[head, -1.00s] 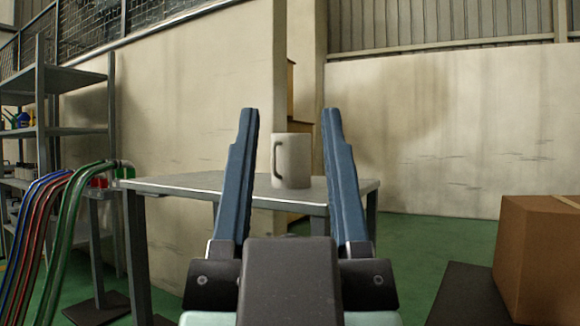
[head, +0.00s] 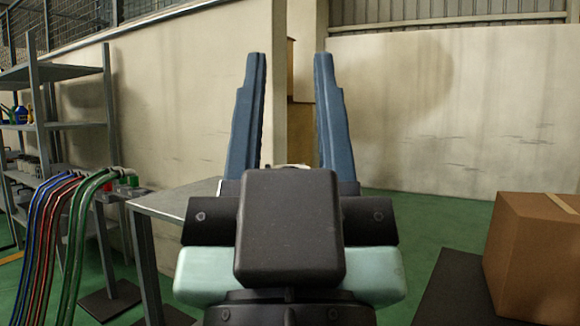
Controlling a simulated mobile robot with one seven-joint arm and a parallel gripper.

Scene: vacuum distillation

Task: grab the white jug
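The white jug (head: 293,166) is almost wholly hidden behind the body of my gripper; only a thin pale sliver, which seems to be its top, shows just above the dark housing. My gripper (head: 286,62) is open, with its two blue fingers upright in the picture and apart. No object shows between the fingertips. The grey table (head: 185,202) shows to the left of my gripper, and the rest of it is hidden. I cannot tell whether the fingers are around the jug or short of it.
A cardboard box (head: 535,250) sits on a dark surface (head: 455,292) at the right. Grey shelving (head: 80,74) stands at the left, with coloured hoses (head: 62,225) in front. A pale wall (head: 190,100) rises behind the table.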

